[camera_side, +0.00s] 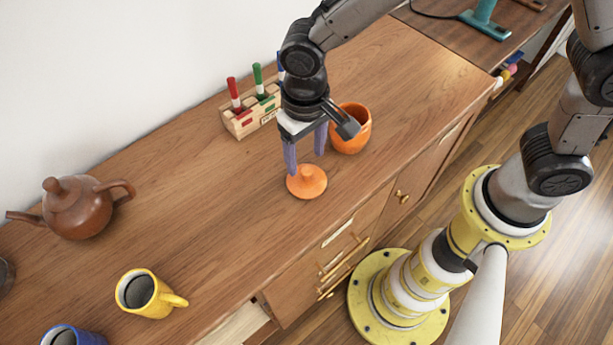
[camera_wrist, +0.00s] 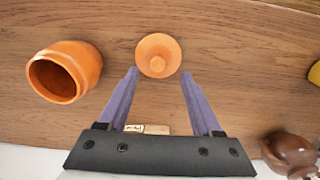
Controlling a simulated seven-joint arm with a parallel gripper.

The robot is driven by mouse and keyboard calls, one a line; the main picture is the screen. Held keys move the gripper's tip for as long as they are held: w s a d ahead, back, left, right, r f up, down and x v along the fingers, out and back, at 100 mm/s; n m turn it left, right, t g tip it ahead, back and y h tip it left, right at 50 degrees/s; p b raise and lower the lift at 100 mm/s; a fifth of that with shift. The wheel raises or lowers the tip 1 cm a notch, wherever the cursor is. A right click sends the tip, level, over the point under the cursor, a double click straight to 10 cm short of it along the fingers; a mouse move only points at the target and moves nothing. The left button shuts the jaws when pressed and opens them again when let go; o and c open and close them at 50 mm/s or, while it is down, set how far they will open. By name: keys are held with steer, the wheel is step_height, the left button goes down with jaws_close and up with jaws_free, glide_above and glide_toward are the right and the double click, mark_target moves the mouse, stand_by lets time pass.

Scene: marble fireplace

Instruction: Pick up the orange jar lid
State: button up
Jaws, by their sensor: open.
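The orange jar lid (camera_side: 307,182) lies knob up on the wooden cabinet top, in front of the orange jar (camera_side: 352,128). In the wrist view the lid (camera_wrist: 158,56) sits at the top middle, just beyond and between the fingertips. My gripper (camera_side: 306,163) is open and empty, pointing down above the lid; its purple fingers (camera_wrist: 159,74) show apart in the wrist view. The open-topped jar also shows in the wrist view (camera_wrist: 66,72), left of the lid. Whether the fingertips touch the lid cannot be told.
A wooden marker holder (camera_side: 248,116) with coloured pens stands behind my gripper. A brown teapot (camera_side: 78,207), a yellow mug (camera_side: 145,293) and a blue mug (camera_side: 68,335) stand to the left. The top between them and the lid is clear. The cabinet's front edge lies near the lid.

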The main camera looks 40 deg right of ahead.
mark_target(307, 170)
steer(key=shift+d+f, duration=0.15)
steer(key=shift+f, duration=2.75)
jaws_close()
